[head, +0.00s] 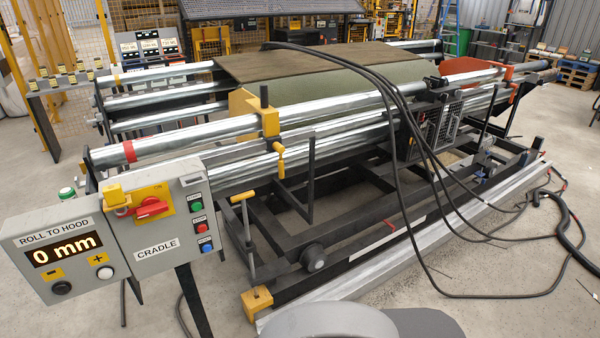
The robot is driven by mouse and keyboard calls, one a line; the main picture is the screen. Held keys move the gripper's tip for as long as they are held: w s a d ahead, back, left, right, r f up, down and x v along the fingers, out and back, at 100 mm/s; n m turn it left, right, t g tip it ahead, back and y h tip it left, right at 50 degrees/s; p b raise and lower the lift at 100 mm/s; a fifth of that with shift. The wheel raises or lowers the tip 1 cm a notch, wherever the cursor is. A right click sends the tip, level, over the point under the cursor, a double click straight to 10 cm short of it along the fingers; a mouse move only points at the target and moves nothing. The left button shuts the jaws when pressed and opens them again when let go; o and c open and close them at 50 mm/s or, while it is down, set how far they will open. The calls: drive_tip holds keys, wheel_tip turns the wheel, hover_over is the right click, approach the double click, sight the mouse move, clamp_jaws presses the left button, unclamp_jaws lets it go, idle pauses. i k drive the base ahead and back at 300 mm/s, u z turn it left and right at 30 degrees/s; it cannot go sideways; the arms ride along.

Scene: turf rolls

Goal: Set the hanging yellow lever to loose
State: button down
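In the head view a yellow lever (279,161) hangs down below a yellow clamp block (269,121) on the front steel roller (200,137). The lever has a short angled top and points down. No marking for loose or tight is readable on it. A black knob (264,96) stands on top of the block. My gripper is not in view, and nothing touches the lever.
A grey control box (157,250) labelled CRADLE and a display reading 0 mm (64,250) stand at front left. A yellow T-handle (243,197) rises in front of the frame. Black hoses (405,160) hang over the right side. Open floor lies at front right.

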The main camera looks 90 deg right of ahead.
sight(279, 148)
drive_tip(key=z, duration=2.1)
drive_tip(key=i, duration=1)
